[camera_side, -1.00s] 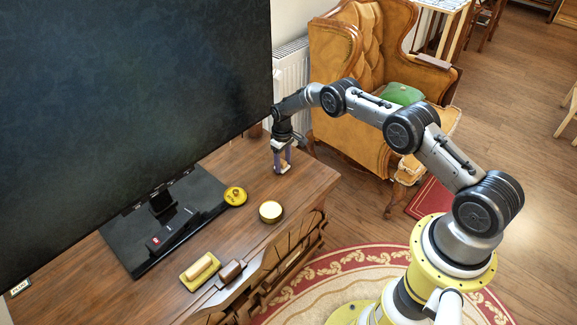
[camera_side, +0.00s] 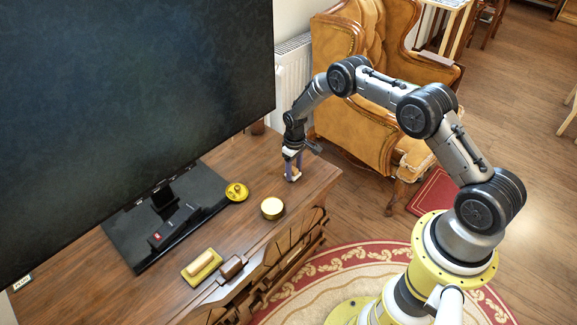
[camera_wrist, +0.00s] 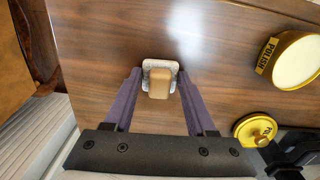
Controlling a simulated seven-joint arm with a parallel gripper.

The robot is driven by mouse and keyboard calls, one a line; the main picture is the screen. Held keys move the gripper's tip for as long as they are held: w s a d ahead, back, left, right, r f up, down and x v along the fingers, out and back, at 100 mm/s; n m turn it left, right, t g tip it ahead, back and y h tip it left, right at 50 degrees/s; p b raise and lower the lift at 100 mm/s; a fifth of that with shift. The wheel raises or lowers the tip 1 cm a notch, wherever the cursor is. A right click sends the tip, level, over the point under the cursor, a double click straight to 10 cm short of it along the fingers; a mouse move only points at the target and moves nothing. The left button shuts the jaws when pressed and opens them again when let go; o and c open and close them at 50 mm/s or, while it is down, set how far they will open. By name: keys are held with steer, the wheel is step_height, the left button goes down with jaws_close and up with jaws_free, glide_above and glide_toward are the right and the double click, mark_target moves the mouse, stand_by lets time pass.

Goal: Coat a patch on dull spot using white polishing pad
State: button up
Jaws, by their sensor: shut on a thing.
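My gripper (camera_side: 292,174) is low over the right end of the wooden cabinet top, pointing down. It is shut on the white polishing pad (camera_wrist: 148,66), a pale square with a tan block handle (camera_wrist: 159,84) between the purple fingers in the wrist view. I cannot tell whether the pad touches the wood. A pale, hazy patch (camera_wrist: 188,22) shows on the wood beyond the pad in the wrist view; I cannot tell whether it is the dull spot or glare. The open polish tin (camera_side: 272,208), with pale yellow contents, stands left of the gripper in the side view.
A yellow lid (camera_side: 237,192) lies beside the television stand (camera_side: 128,235). A yellow-based brush or pad (camera_side: 201,266) and a brown block (camera_side: 232,267) lie near the front edge. The large screen (camera_side: 130,110) rises behind. Bare wood surrounds the gripper.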

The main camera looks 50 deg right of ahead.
mark_target(299, 190)
steer(key=shift+s, duration=2.75)
steer(key=shift+a, duration=0.8)
steer(key=shift+w+a, duration=0.1)
steer(key=shift+w, duration=5.9)
steer(key=shift+w+a, duration=0.1)
steer(key=shift+a, duration=0.8)
steer(key=shift+s+r, duration=0.1)
steer(key=shift+s, duration=6)
steer(key=shift+w+d+r, duration=0.1)
steer(key=shift+w+r, duration=0.05)
steer(key=shift+r, duration=0.7)
step_height(299, 190, up, 6)
